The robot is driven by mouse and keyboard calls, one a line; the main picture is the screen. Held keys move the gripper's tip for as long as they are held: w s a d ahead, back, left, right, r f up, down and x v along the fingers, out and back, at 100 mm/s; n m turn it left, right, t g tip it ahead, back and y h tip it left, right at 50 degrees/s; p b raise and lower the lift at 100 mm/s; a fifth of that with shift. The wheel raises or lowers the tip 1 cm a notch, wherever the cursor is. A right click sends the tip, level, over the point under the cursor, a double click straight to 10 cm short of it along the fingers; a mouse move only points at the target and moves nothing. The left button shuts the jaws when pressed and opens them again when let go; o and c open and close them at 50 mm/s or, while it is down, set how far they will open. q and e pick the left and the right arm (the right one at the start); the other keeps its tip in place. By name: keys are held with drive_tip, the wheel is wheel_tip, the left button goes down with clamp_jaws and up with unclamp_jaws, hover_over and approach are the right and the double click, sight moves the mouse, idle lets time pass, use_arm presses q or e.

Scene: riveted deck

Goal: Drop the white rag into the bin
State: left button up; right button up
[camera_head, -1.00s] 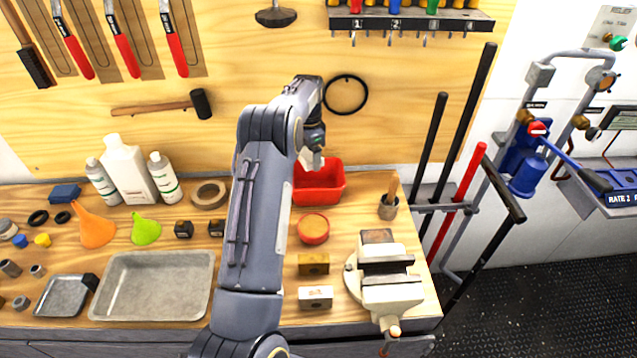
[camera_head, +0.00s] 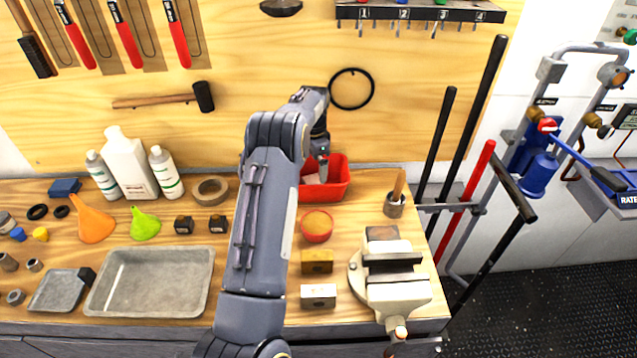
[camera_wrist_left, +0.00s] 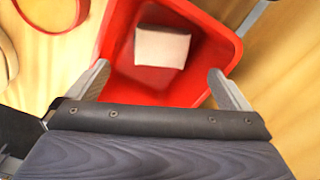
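The red bin (camera_head: 336,184) stands at the back of the wooden bench, against the pegboard. It also fills the middle of the left wrist view (camera_wrist_left: 150,88). The white rag (camera_wrist_left: 162,47) lies inside the bin as a small pale folded piece, near the wall at the top of that view. A pale bit of it shows in the head view (camera_head: 311,179). My left gripper (camera_head: 322,174) is over the bin, pointing down. In the left wrist view its fingers (camera_wrist_left: 162,84) are wide apart with nothing between them. My right gripper is not in view.
A red round tin (camera_head: 316,226), two small blocks and a vise (camera_head: 393,278) stand in front of the bin. A tape roll (camera_head: 210,190), bottles (camera_head: 130,168), funnels and a grey tray (camera_head: 150,283) lie left. A cup with a wooden handle (camera_head: 395,203) is right.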

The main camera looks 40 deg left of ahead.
use_arm(q)
wheel_tip(320, 180, up, 8)
drive_tip(key=b, duration=0.1)
idle(0.4)
drive_tip(key=shift+f, duration=0.1)
